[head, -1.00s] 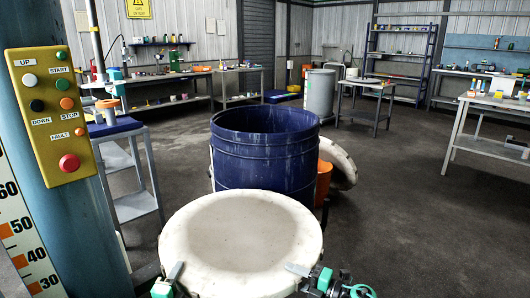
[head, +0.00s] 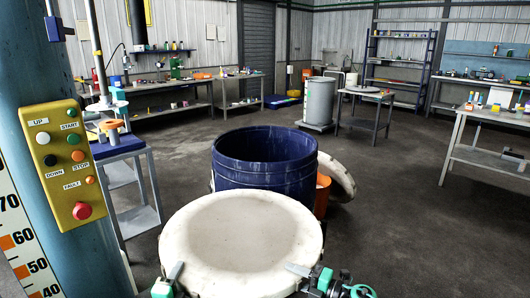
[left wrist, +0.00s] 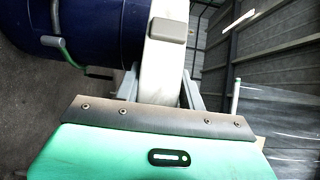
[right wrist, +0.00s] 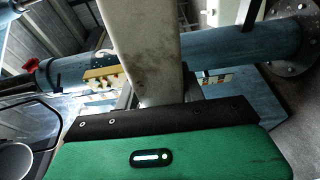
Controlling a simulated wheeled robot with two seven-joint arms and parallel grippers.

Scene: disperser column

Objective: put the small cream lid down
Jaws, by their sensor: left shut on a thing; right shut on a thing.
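A round cream lid (head: 241,243) with a greyish middle is held level in front of me, at the bottom of the head view. My left gripper (head: 174,274) is shut on its near left rim. My right gripper (head: 306,271) is shut on its near right rim. The lid's edge also shows between the fingers in the left wrist view (left wrist: 164,65) and the right wrist view (right wrist: 147,45). A second cream lid (head: 340,178) leans behind the drum on its right side. I cannot tell from size alone which lid is smaller.
An open blue drum (head: 265,178) stands just beyond the held lid, with an orange container (head: 322,192) beside it. A blue column with a yellow control panel (head: 63,165) and a small side table (head: 134,190) are on the left. The floor to the right is clear.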

